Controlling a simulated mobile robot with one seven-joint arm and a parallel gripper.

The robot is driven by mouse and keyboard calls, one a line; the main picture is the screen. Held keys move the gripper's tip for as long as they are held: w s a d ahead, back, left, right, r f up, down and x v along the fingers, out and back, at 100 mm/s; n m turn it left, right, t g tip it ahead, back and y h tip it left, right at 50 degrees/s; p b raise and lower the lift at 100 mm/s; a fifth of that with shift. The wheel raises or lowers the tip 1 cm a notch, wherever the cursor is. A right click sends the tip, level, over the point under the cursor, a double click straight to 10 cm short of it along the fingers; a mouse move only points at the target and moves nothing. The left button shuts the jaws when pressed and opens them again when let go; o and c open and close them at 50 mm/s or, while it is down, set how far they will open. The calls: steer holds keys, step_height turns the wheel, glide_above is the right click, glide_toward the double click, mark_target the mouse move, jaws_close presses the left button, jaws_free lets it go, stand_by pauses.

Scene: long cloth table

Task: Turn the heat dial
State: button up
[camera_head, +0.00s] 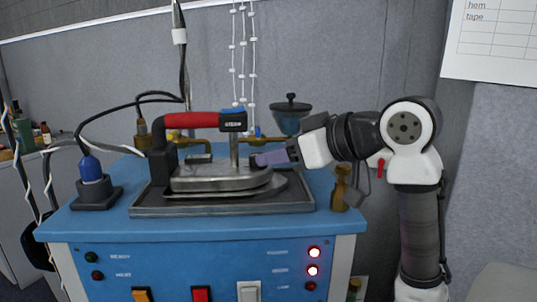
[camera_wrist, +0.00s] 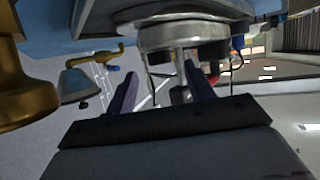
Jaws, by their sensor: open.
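A steam iron (camera_head: 220,180) with a red handle (camera_head: 192,120) rests on a dark tray. My gripper (camera_head: 256,160) reaches in from the right, just right of the post's foot. In the wrist view, which looks upside down, my gripper (camera_wrist: 161,74) has its two purple fingers apart, with the post (camera_wrist: 181,72) between or just beyond them. A round metallic disc (camera_wrist: 180,36) at the post's foot may be the heat dial. I cannot see marks on it. In the head view my fingers partly hide that spot.
The dark tray (camera_head: 150,211) sits on a blue cabinet (camera_head: 90,222). A brass fitting (camera_head: 341,188) stands at the cabinet's right, close under my arm. A blue plug (camera_head: 91,168) with cables is at left.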

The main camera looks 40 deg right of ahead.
mark_target(268, 168)
steer(key=shift+x, duration=1.75)
steer(key=c, duration=1)
